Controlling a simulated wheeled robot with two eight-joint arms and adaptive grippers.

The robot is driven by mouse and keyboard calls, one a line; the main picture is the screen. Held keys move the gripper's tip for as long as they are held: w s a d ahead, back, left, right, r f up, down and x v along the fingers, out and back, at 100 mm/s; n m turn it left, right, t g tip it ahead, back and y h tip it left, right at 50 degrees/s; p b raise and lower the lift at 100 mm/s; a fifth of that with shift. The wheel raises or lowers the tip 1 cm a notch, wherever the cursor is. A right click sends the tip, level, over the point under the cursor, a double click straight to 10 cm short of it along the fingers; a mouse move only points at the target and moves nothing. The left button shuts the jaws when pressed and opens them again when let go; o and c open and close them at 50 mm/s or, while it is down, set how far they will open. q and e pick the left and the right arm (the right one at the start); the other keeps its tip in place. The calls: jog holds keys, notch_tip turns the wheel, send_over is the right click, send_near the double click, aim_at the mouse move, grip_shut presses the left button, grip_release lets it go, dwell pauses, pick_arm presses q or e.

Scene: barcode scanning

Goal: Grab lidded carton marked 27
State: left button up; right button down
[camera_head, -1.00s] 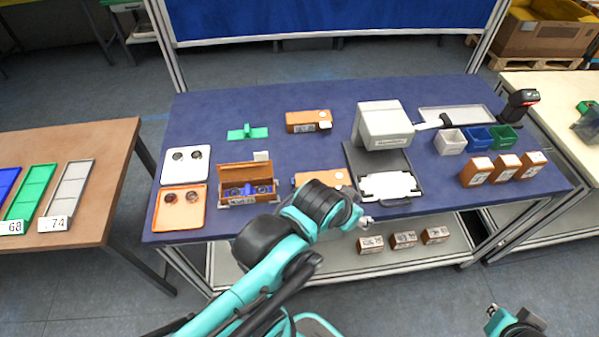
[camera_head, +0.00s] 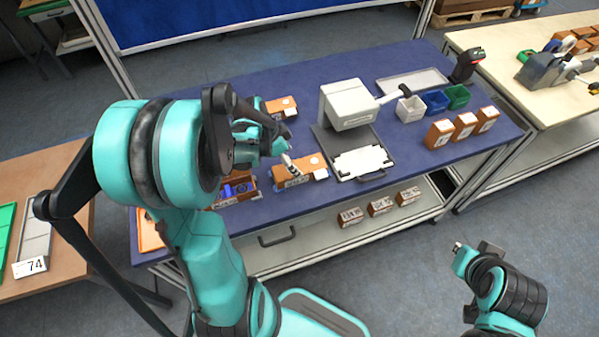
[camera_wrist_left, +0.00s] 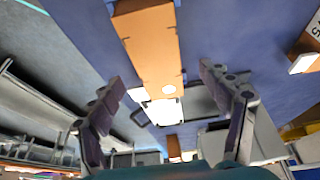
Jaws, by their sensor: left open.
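A closed orange-brown carton (camera_head: 316,170) with a pale round spot lies near the front edge of the blue table. Its number is not readable, so I cannot tell whether it is the one marked 27. My left gripper (camera_head: 282,160) is just above and beside it, partly hidden by my arm. In the left wrist view a long orange carton (camera_wrist_left: 150,48) with a white spot and label lies beyond the gap of the left gripper (camera_wrist_left: 162,80). The fingers are spread and empty. My right gripper (camera_head: 460,250) is at the lower right, away from the table; its opening is unclear.
Another carton (camera_head: 281,106) lies behind, and an open box with blue contents (camera_head: 236,188) stands to the left. A white machine (camera_head: 347,103) with a dark base is to the right. Several labelled cartons stand at the right (camera_head: 465,126) and on the lower shelf (camera_head: 380,205).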

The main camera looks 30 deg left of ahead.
aim_at(300, 168)
pick_arm(q)
jog(key=b+x, duration=0.2)
jog(key=x, duration=0.4)
jog(key=shift+d+f, duration=0.15)
jog(key=shift+f, duration=0.1)
jog(key=shift+r, duration=0.1)
jog(key=shift+c, duration=1.1)
jog(key=c, duration=1)
